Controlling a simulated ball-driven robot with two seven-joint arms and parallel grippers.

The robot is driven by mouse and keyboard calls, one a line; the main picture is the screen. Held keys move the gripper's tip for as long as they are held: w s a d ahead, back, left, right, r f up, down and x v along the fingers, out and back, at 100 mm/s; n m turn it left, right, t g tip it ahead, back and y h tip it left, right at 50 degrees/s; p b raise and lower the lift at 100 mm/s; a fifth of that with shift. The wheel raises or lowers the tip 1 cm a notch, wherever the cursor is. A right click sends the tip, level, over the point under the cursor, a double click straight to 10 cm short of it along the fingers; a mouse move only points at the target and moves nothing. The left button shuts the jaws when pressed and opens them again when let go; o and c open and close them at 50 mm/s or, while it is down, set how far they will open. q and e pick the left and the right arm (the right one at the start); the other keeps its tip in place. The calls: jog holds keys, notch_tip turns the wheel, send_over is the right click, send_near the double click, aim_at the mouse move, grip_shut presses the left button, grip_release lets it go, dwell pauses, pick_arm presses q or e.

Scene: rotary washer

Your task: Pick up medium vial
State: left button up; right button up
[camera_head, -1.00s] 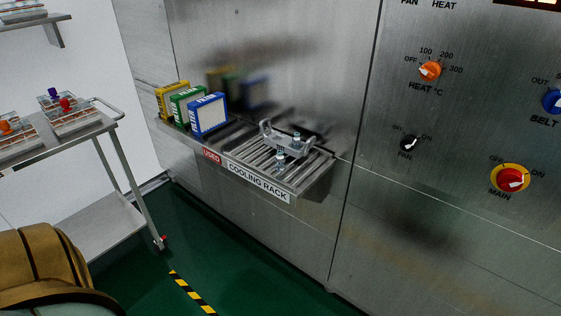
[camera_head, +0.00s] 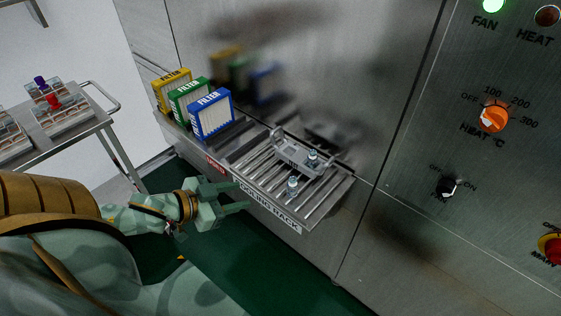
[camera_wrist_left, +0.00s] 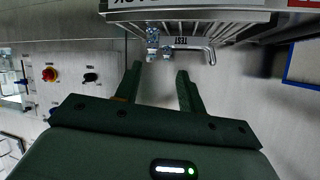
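A small clear vial (camera_head: 293,184) with a grey top stands near the front of the cooling rack (camera_head: 322,208). A second similar vial (camera_head: 312,157) is behind it at the handled metal carrier (camera_head: 290,155). I cannot tell which one is the medium vial. My left gripper (camera_head: 244,194) is open and empty, left of the rack's front edge and apart from both vials. In the left wrist view, the open fingers (camera_wrist_left: 159,70) point towards the vials (camera_wrist_left: 153,38) and the rack (camera_wrist_left: 190,16), which appear upside down. My right gripper is not in view.
Yellow (camera_head: 172,88), green (camera_head: 188,102) and blue (camera_head: 211,115) filter boxes stand left of the rack. A steel wall with knobs (camera_head: 493,117) rises behind and to the right. A cart (camera_head: 105,122) with capped vials stands at the left. The floor below the rack is clear.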

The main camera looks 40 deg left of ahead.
pick_arm(q)
notch_tip(320, 180, up, 2)
jog(key=d, duration=0.2)
jog(key=n+b, duration=0.2)
jog(key=b, duration=0.2)
send_near(293, 179)
jog(key=shift+t+h, duration=0.3)
jog(key=w+f, duration=0.1)
jog(key=w+d+f, duration=0.1)
jog(key=w+f, duration=0.1)
jog(key=shift+w+d, duration=0.15)
jog(key=shift+w, duration=0.05)
jog(key=shift+w+d, duration=0.1)
jog(key=shift+w, duration=0.25)
jog(key=shift+w+f+m+b, duration=0.15)
jog(key=shift+w+m+b, duration=0.15)
jog(key=shift+w+b, duration=0.15)
jog(key=b+x, duration=0.1)
jog(key=x, duration=0.3)
jog(key=shift+w+b, duration=0.1)
jog(key=shift+b, duration=0.25)
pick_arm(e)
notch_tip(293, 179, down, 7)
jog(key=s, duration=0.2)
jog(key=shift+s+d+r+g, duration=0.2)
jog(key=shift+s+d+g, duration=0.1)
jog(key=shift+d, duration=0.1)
